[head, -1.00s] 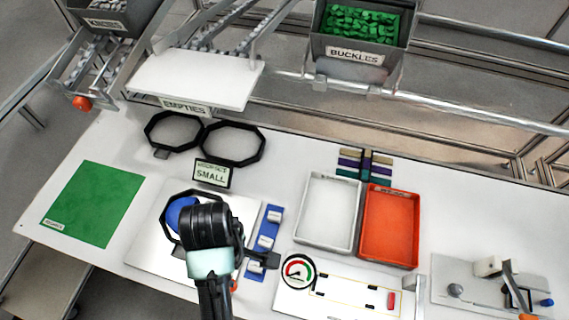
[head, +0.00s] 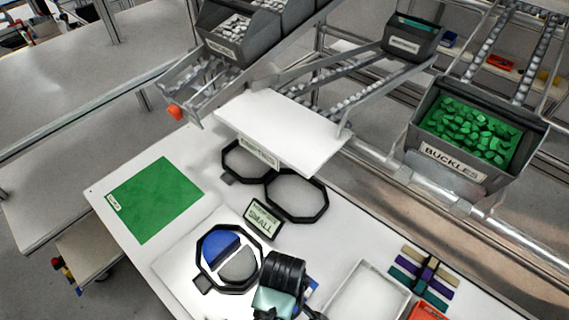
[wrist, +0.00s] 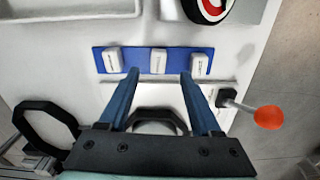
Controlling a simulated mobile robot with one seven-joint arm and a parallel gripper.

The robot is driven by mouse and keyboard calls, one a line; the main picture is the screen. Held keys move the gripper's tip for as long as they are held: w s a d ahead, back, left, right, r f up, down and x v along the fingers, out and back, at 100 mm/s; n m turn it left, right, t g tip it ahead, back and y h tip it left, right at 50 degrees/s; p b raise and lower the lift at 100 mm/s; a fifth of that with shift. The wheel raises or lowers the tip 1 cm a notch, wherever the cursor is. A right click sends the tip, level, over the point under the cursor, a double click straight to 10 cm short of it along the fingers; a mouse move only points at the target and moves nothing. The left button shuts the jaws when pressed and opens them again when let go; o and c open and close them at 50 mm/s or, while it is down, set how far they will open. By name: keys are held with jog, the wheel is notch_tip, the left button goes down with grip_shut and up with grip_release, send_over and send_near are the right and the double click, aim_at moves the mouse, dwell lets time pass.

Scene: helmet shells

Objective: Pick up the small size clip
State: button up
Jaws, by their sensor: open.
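A blue strip (wrist: 138,60) in the wrist view holds three white clips in a row: left clip (wrist: 114,61), middle clip (wrist: 159,61) and right clip (wrist: 200,66). Their labels are too small to read, so I cannot tell which is the small size. My gripper (wrist: 160,77) is open and empty. Its blue fingers point at the strip, with the middle clip between their lines, beyond the tips. In the head view my gripper (head: 284,282) hides most of the strip; a blue corner (head: 312,284) shows at its right. A sign (head: 262,219) reads "SMALL".
An octagonal frame (head: 202,271) around a blue and a grey half-disc lies left of my gripper. A white tray (head: 369,293) is to the right. A lever with a red-orange knob (wrist: 268,117) stands right of my fingers. A green mat (head: 155,199) lies farther left.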

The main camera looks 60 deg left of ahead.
jog(key=shift+w+f, duration=0.15)
jog(key=shift+f, duration=2.5)
grip_shut()
